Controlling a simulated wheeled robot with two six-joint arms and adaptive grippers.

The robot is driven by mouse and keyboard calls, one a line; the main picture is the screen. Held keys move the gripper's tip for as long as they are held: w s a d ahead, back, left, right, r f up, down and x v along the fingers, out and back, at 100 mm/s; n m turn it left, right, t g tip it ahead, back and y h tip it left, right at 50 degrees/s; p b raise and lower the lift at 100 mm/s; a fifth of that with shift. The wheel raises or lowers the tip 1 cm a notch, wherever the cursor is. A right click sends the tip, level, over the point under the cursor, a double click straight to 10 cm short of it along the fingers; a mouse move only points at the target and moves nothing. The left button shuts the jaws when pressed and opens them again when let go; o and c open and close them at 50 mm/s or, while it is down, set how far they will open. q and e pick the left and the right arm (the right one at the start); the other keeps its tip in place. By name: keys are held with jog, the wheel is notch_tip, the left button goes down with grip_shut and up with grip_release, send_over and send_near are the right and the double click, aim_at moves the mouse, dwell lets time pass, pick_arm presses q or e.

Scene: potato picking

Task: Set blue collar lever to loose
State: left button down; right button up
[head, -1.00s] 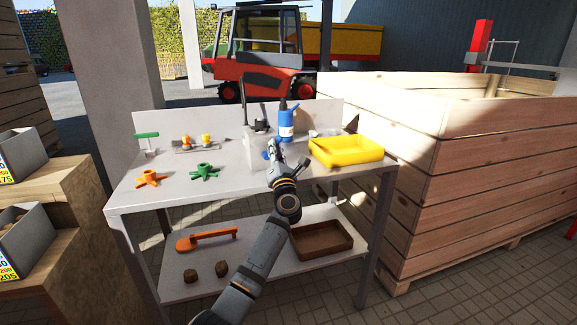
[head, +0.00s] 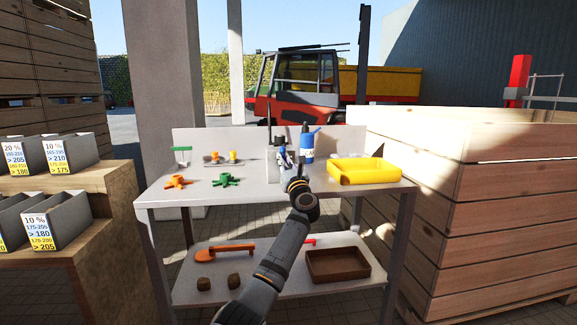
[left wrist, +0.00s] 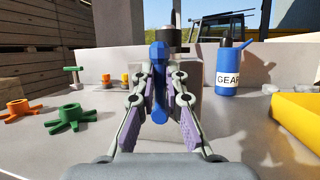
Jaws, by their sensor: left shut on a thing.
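The blue collar lever (left wrist: 158,100) hangs upright in the middle of the left wrist view, in front of a pale block (left wrist: 187,75) with a black-topped silver post (left wrist: 171,42). My left gripper (left wrist: 160,80) has its two fingers on either side of the lever, shut on it. In the head view my left gripper (head: 286,165) is at the front of the block (head: 271,165) near the back of the table and hides most of the lever. My right gripper is not in view.
On the table (head: 250,194) stand a blue GEAR bottle (head: 307,146), a yellow tray (head: 362,178), green (head: 225,180) and orange (head: 177,182) star knobs, and a green-handled tool (head: 181,155). A wooden crate (head: 470,210) borders the right. The front of the table is clear.

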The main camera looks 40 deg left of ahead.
pick_arm(q)
jog(key=shift+s+r, duration=0.1)
jog(key=shift+r, duration=0.4)
jog(key=c, duration=1.4)
grip_release()
jog(key=shift+d, duration=0.1)
jog(key=v, duration=1.2)
jog(key=shift+f, duration=0.2)
